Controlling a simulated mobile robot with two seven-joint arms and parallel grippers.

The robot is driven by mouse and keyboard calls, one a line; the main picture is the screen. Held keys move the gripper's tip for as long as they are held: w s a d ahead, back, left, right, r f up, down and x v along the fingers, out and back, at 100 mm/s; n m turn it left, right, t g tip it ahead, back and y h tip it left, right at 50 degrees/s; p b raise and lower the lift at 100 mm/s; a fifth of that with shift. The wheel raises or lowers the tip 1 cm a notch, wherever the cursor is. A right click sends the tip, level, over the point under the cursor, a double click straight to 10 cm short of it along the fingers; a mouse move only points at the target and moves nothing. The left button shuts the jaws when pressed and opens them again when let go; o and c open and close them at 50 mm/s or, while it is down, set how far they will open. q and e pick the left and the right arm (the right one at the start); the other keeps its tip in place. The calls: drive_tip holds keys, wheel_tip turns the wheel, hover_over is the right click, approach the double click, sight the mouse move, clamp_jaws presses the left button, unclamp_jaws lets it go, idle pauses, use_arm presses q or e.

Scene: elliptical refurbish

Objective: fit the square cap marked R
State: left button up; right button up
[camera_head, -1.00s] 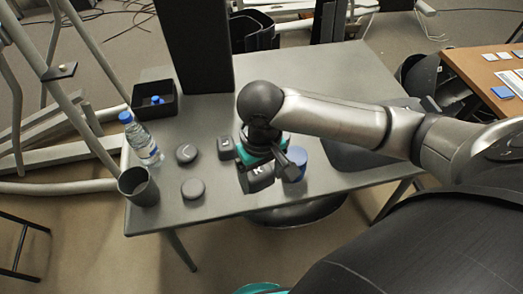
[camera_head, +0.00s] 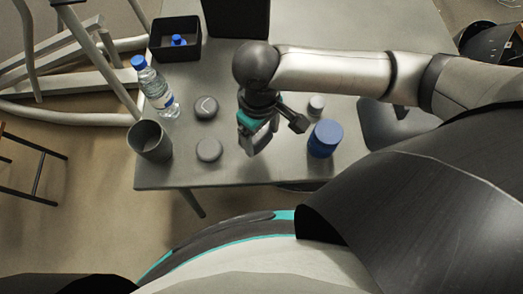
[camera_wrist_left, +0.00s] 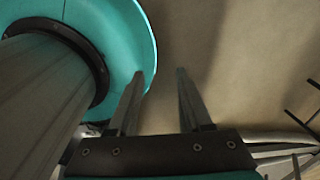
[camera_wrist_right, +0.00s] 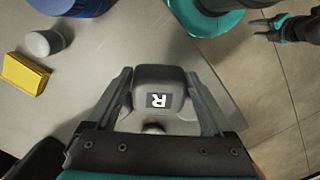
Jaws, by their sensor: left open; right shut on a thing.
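In the right wrist view my right gripper (camera_wrist_right: 160,88) is shut on the grey square cap marked R (camera_wrist_right: 165,78), whose white label faces the camera. The cap is held over the grey table (camera_wrist_right: 90,100). In the head view my right gripper (camera_head: 273,135) hangs over the table's middle, and the cap is largely hidden and its mark cannot be read. My left gripper (camera_wrist_left: 160,74) is open and empty over the floor, beside a teal part of my body.
Two dark round caps (camera_head: 206,106) (camera_head: 209,150), a bottle (camera_head: 155,88), a dark cup (camera_head: 150,141) and a black bin (camera_head: 175,40) stand left. A blue cylinder (camera_head: 324,139) and a small grey cylinder (camera_head: 316,104) stand right. A yellow block (camera_wrist_right: 24,74) lies near them.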

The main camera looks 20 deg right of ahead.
wheel_tip(320, 180, down, 4)
drive_tip(key=shift+r+b, duration=0.25)
drive_tip(key=shift+b, duration=0.15)
drive_tip(key=shift+f, duration=0.45)
wheel_tip(320, 180, down, 4)
drive_tip(key=shift+r+b, duration=0.2)
drive_tip(key=shift+b, duration=0.7)
drive_tip(key=shift+f, duration=0.25)
use_arm(q)
drive_tip(key=f, duration=0.1)
drive_tip(key=w+f, duration=0.1)
drive_tip(key=f, duration=0.1)
drive_tip(key=shift+w, duration=0.15)
use_arm(e)
drive_tip(key=shift+r, duration=0.1)
drive_tip(key=o, duration=1.4)
